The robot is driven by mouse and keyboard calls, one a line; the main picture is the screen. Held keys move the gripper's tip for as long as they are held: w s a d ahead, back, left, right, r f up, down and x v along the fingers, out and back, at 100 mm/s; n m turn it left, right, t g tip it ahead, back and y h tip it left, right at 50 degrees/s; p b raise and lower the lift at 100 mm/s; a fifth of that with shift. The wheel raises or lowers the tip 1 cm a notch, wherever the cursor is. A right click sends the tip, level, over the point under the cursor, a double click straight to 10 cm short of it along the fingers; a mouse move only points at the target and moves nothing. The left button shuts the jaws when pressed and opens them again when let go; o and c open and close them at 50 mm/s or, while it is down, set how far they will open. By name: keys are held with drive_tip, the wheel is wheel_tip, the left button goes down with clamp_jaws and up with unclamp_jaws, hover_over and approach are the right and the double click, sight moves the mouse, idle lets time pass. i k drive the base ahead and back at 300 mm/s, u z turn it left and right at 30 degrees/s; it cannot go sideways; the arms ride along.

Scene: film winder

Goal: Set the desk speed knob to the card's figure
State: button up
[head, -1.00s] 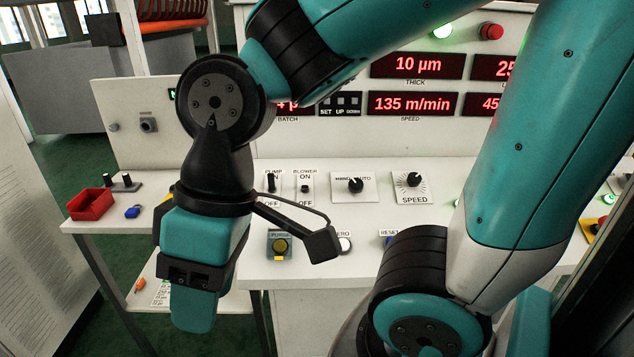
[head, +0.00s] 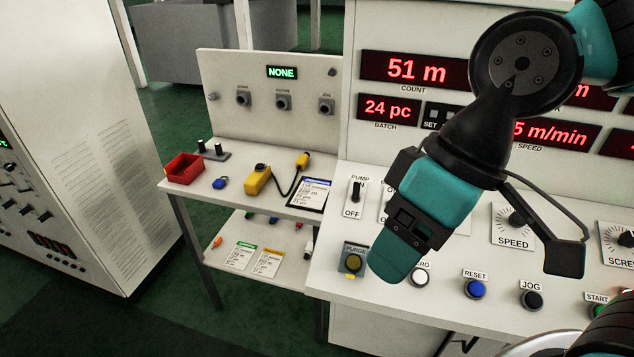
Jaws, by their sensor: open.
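The speed knob (head: 515,219) is a black dial on a white plate marked SPEED, on the desk panel. Its pointer is too small to read surely. The red speed display (head: 552,135) ends in "5 m/min"; my arm hides its front digits. My gripper (head: 400,262) is open and empty, seen nearly edge-on, pointing down over the desk left of the knob and apart from it. A card in a dark frame (head: 310,193) lies on the side table; its print is too small to read.
The purge button (head: 353,262) is close to the gripper tip. Reset (head: 475,289) and jog (head: 532,299) buttons line the desk front. The side table holds a red bin (head: 184,168), a blue padlock (head: 220,183) and a yellow corded device (head: 257,180). Two cards (head: 240,256) lie on the lower shelf.

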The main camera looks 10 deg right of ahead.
sight(515, 220)
drive_tip(key=z, duration=1.05)
